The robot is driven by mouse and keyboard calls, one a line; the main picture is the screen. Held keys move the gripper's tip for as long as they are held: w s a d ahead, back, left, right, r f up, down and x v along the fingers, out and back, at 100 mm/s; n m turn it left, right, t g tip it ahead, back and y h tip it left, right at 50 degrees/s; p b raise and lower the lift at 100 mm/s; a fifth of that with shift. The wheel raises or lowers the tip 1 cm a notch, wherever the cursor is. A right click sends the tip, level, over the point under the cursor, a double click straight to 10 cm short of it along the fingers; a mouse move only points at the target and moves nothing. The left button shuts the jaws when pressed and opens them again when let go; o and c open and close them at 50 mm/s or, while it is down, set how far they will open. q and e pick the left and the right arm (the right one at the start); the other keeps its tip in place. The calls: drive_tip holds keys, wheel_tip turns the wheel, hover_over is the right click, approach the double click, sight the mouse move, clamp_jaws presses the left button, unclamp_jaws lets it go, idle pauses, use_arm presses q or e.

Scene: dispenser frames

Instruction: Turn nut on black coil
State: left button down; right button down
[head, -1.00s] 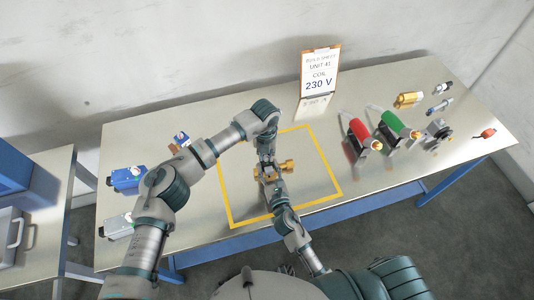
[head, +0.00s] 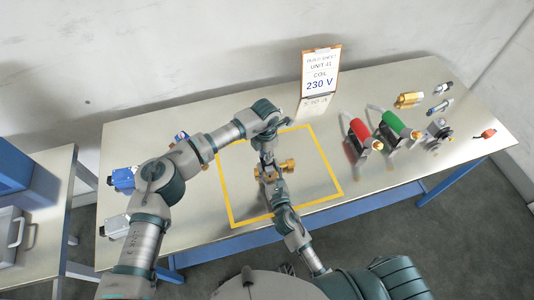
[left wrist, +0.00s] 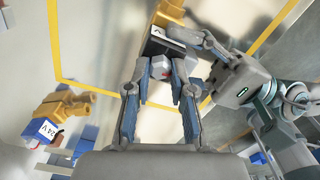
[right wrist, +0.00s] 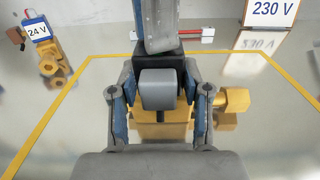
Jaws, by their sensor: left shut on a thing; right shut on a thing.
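A brass valve body (head: 288,165) stands inside the yellow square on the table, with the black coil (right wrist: 158,62) on it. A grey block (right wrist: 158,90) sits on the coil's near side. My left gripper (left wrist: 161,75) comes from above and is shut on a small grey and red piece, apparently the nut (left wrist: 160,66), at the coil's top; its fingers partly hide it. My right gripper (right wrist: 159,75) comes in from the front, low, with its fingers on both sides of the coil, shut on it. In the head view both grippers largely cover the coil.
Red (head: 359,130) and green (head: 398,125) coils stand right of the square, with several small fittings beyond. A blue coil (head: 122,179) and a grey one (head: 114,227) lie at the left. A 230 V build sheet (head: 319,75) stands behind.

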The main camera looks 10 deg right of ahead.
use_arm(q)
drive_tip(key=shift+w+a+m, duration=0.35)
drive_tip(key=shift+a+m, duration=0.15)
drive_tip(key=shift+a, duration=0.1)
drive_tip(key=shift+d, duration=0.15)
drive_tip(key=c, duration=1.2)
unclamp_jaws()
drive_tip(key=shift+o, duration=1)
drive_tip(key=shift+s+d, duration=0.1)
drive_tip(key=shift+m, duration=0.3)
wheel_tip(320, 180, up, 12)
drive_tip(key=shift+d+f, duration=0.1)
